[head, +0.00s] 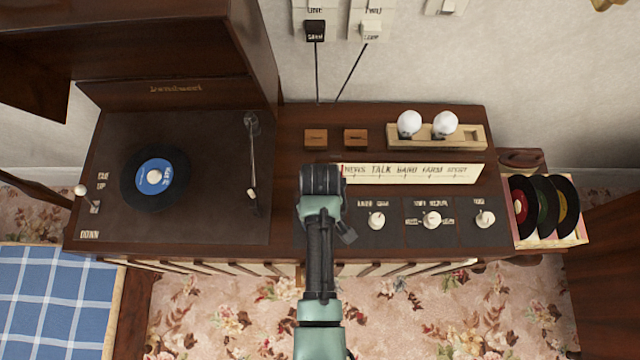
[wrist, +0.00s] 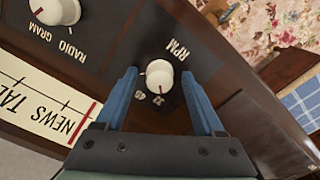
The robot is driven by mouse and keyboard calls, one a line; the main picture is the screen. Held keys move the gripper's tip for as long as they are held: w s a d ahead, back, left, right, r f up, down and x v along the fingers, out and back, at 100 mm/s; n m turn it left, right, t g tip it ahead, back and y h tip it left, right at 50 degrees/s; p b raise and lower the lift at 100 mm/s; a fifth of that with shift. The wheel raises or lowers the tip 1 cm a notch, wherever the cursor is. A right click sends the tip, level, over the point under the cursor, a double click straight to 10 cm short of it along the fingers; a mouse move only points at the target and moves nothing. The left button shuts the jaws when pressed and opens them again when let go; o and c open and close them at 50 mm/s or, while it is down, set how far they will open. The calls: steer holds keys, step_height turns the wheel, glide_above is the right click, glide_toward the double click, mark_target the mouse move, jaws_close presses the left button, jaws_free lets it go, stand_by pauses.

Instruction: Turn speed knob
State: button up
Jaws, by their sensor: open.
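The speed knob (wrist: 160,72) is a white round knob marked RPM in the wrist view, on the dark panel of the record-player cabinet (head: 290,228). The numbers by it look like 45 and 33, and its small red mark lies on the side nearest the numbers. My gripper (wrist: 158,78) is open, with one blue finger on each side of the knob. Gaps show between knob and fingers; I cannot tell how deep the fingertips reach. In the head view my arm hides this knob and the fingers.
A radio/gram knob (wrist: 58,10) and dial strip (wrist: 35,100) lie beside my gripper. More white knobs (head: 431,219) sit to the right in the head view. A turntable with a blue-labelled record (head: 155,178) and tonearm (head: 252,155) is left, under a raised lid (head: 180,88).

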jaws_close()
steer(key=shift+r+m, duration=0.1)
steer(key=shift+m, duration=0.2)
steer(key=m+p, duration=0.2)
steer(key=shift+m, duration=0.3)
steer(key=m+p, duration=0.2)
steer(key=m, duration=0.3)
steer(key=shift+m+p, duration=0.3)
steer(key=shift+p, duration=0.05)
steer(key=m+p, duration=0.1)
steer(key=m, duration=0.3)
steer(key=m+p, duration=0.1)
steer(key=m, duration=0.4)
stand_by(0.3)
